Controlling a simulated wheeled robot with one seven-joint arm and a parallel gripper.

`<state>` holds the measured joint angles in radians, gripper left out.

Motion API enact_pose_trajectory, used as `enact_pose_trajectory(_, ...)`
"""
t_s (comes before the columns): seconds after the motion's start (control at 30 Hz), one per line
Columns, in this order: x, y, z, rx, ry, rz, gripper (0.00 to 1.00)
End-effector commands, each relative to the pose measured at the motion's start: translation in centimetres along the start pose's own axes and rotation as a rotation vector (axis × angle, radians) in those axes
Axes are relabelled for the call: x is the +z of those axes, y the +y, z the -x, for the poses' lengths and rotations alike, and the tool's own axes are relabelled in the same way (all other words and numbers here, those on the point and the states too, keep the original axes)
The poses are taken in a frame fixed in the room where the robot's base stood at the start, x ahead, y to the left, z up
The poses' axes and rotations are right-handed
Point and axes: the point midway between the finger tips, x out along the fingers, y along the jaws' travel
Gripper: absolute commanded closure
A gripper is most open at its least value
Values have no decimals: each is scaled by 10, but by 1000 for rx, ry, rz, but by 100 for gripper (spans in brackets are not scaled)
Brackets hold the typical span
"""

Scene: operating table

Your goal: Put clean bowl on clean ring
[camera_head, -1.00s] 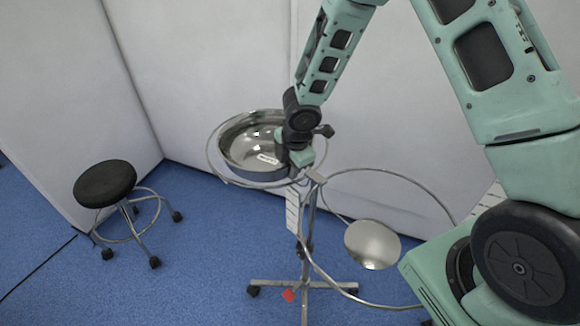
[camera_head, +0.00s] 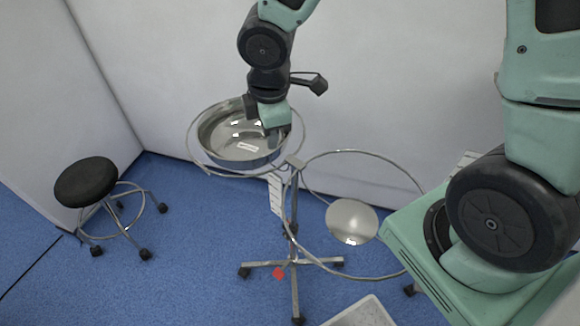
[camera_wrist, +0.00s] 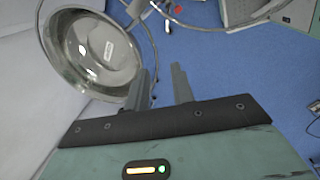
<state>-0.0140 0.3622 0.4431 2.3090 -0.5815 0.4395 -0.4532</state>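A shiny steel bowl (camera_head: 225,127) with a white label sits within the left metal ring (camera_head: 190,150) of a wheeled stand. It also shows at the upper left of the wrist view (camera_wrist: 75,60). My gripper (camera_head: 277,130) is at the bowl's right side, pointing down. In the wrist view my gripper (camera_wrist: 160,82) has its two fingers apart, with floor visible between them. The left finger overlaps the bowl's right edge; whether it touches is unclear. The stand's right ring (camera_head: 407,180) holds no bowl at its rim. Neither ring shows a marking as clean.
A shiny round metal piece (camera_head: 351,221) shows inside the right ring's outline, seemingly lower down. A black stool (camera_head: 87,182) stands at the left. White walls close off the back. Blue floor is free between stool and stand. A pale flat object (camera_head: 362,314) shows at the bottom edge.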

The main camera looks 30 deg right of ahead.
Motion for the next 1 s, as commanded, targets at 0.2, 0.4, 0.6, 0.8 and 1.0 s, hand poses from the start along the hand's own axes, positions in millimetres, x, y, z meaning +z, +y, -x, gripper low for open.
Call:
enact_pose_trajectory(0.2, -15, -107, 70, -68, -17, -425, 76)
enact_pose_trajectory(0.4, -15, -168, 97, -147, -12, -673, 76)
enact_pose_trajectory(0.6, -15, -182, 102, -172, -12, -734, 76)
enact_pose_trajectory(0.8, -15, -181, 102, -171, -12, -732, 76)
enact_pose_trajectory(1.0, -15, -181, 102, -171, -11, -730, 76)
